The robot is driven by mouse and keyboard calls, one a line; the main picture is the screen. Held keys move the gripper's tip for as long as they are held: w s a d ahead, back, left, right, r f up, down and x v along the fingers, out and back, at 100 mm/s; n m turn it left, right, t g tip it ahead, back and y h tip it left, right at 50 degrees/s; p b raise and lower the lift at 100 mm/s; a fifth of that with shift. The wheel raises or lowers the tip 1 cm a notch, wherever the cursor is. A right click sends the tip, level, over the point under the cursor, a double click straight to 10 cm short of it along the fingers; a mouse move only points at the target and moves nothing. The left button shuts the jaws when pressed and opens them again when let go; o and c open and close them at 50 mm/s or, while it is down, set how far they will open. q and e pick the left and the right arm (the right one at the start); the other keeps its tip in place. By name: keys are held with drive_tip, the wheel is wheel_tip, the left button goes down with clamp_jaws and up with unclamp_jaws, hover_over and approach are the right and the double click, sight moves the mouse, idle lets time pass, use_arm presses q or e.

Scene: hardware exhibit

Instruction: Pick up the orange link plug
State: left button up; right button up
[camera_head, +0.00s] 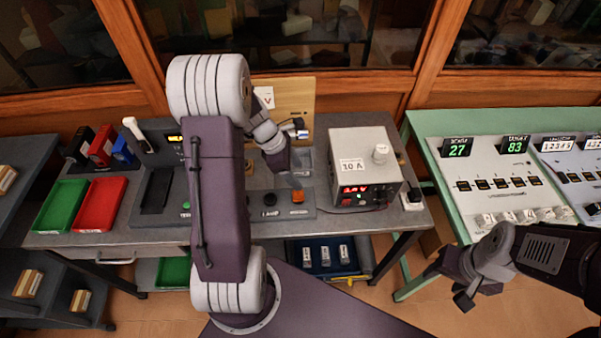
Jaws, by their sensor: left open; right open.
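A small orange block, which looks like the orange link plug (297,197), sits on the dark panel (258,205) at the front middle of the grey bench. My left gripper (294,179) points down just above and behind it, open. I cannot tell whether its fingers touch the plug. My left arm hides part of the bench and panel. My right gripper (464,291) is open and empty, low at the right, in front of the green table and away from the plug.
A white power box (363,168) stands right of the plug. A green tray (62,206) and red tray (100,203) lie at the bench's left. A green table (432,124) with meter panels stands at the right. A blue bin (323,270) is below the bench.

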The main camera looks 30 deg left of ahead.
use_arm(q)
drive_tip(key=f, duration=0.2)
drive_tip(key=s+f, duration=0.1)
drive_tip(key=shift+s+a+f+n+b, duration=0.1)
drive_tip(key=shift+a+f+n+b, duration=0.1)
drive_tip(key=shift+f+n+b, duration=0.15)
drive_tip(key=x, duration=0.2)
drive_tip(key=s+x, duration=0.1)
drive_tip(key=x, duration=0.1)
drive_tip(key=shift+w+f+b, duration=0.1)
drive_tip(key=shift+f+b, duration=0.05)
drive_tip(key=shift+b, duration=0.25)
drive_tip(key=shift+w+d+f, duration=0.1)
drive_tip(key=shift+w+f, duration=0.2)
drive_tip(key=shift+f, duration=0.05)
drive_tip(key=shift+s+r, duration=0.1)
drive_tip(key=shift+s, duration=0.05)
drive_tip(key=c, duration=0.8)
clamp_jaws()
wheel_tip(320, 180, up, 10)
drive_tip(key=shift+f+p, duration=0.15)
drive_tip(key=shift+p, duration=1.1)
use_arm(e)
drive_tip(key=shift+s+d+r, duration=0.2)
drive_tip(key=shift+s+r, duration=0.5)
drive_tip(key=shift+r, duration=0.15)
